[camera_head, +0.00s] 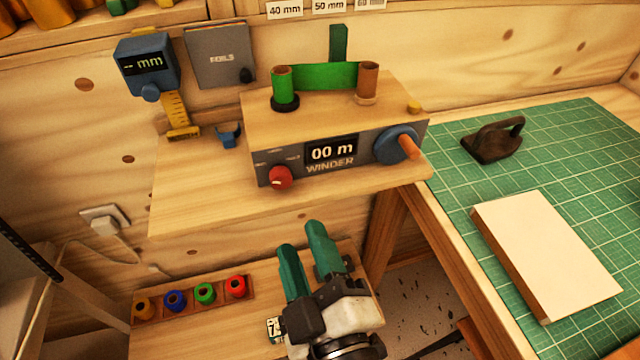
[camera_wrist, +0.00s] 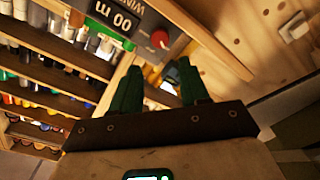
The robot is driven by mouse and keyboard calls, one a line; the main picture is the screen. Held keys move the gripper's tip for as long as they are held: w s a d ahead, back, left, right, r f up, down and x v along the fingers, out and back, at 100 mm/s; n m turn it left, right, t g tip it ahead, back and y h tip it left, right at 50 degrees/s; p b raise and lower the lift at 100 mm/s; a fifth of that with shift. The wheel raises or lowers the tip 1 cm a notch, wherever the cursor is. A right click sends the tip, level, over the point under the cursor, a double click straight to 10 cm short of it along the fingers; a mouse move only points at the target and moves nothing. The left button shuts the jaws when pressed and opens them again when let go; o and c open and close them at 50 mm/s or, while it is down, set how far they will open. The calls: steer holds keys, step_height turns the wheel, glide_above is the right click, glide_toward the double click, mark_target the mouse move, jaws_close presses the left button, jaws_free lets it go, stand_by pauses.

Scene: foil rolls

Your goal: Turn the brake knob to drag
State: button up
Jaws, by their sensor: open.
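The brake knob (camera_head: 280,177) is a red dial with a pale mark on the left of the winder's (camera_head: 333,168) grey front panel. It also shows in the wrist view (camera_wrist: 159,40) near the top middle. Small labels around the knob are too small to read. The winder's display reads "00 m". My gripper (camera_head: 302,240) has two green fingers, spread apart and empty. It is below and in front of the winder shelf, apart from the knob. In the wrist view its fingers (camera_wrist: 158,78) stand below the knob.
The winder carries a green roll (camera_head: 285,88), a brown core (camera_head: 367,82) and a blue crank (camera_head: 396,146). A blue gauge (camera_head: 147,65) hangs at left. A rack of coloured rolls (camera_head: 190,297) sits on the lower shelf. A green mat (camera_head: 465,180) bears an iron (camera_head: 494,139) and a white block (camera_head: 545,250).

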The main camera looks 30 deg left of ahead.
mark_target(283, 183)
steer(key=p+x, duration=0.1)
steer(key=x, duration=0.9)
steer(key=shift+w+a, duration=0.1)
steer(key=shift+c, duration=0.4)
steer(key=c, duration=0.7)
steer(key=shift+f+m, duration=0.1)
steer(key=shift+m, duration=0.3)
steer(key=m+b, duration=0.1)
steer(key=m, duration=0.3)
steer(key=shift+m, duration=0.4)
steer(key=m+b, duration=0.2)
steer(key=m, duration=0.4)
steer(key=shift+t, duration=0.3)
steer(key=shift+m, duration=0.3)
